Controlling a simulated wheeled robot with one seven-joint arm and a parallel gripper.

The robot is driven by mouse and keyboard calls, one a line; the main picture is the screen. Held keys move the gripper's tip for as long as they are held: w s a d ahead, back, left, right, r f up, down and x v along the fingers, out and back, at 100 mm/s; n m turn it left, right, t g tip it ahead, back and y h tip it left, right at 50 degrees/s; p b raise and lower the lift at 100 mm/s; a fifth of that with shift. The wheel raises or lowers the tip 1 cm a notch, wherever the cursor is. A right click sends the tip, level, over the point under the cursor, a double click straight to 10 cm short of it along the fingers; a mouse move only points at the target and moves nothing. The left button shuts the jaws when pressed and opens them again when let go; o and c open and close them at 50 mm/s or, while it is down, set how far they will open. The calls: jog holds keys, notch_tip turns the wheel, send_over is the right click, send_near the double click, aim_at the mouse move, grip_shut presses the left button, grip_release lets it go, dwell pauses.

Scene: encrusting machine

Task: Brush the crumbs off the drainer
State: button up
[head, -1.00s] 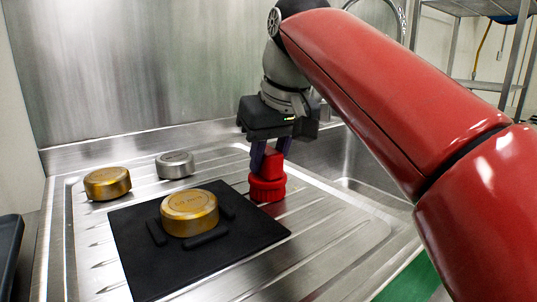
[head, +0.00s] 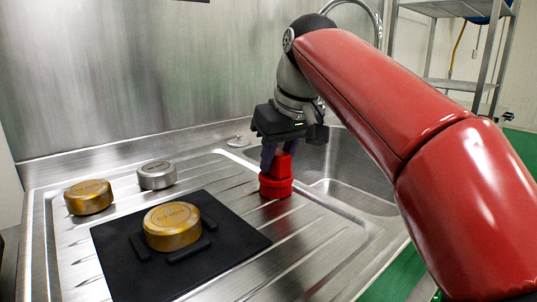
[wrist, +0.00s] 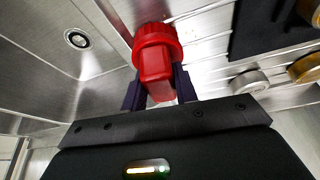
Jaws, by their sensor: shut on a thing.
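My gripper (head: 281,155) is shut on a red brush (head: 276,184), whose block-like handle is between the purple fingers. The brush's round, ribbed head points down at the drainer, near the edge of the sink basin. In the wrist view the red brush (wrist: 155,55) sits between the fingertips; I cannot tell if its underside touches the steel. The ribbed steel drainer (head: 300,235) spreads to the left of the basin. I cannot make out clear crumbs on it; small specks near the brush in the wrist view are too small to tell.
A black mat (head: 120,270) on the drainer holds a gold round weight (head: 172,227) between black bars. Another gold weight (head: 89,197) and a silver one (head: 156,175) stand behind left. The sink basin (head: 350,190) lies right, with its drain hole (wrist: 77,39) in the wrist view.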

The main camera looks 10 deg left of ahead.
jog(key=shift+w+d, duration=0.4)
jog(key=shift+f, duration=0.1)
jog(key=shift+s+a, duration=1.25)
jog(key=shift+s, duration=0.2)
jog(key=shift+s+a, duration=1.25)
jog(key=shift+s, duration=0.15)
jog(key=shift+r, duration=0.3)
jog(key=shift+r, duration=2.95)
notch_tip(320, 180, up, 3)
jog(key=shift+f, duration=0.1)
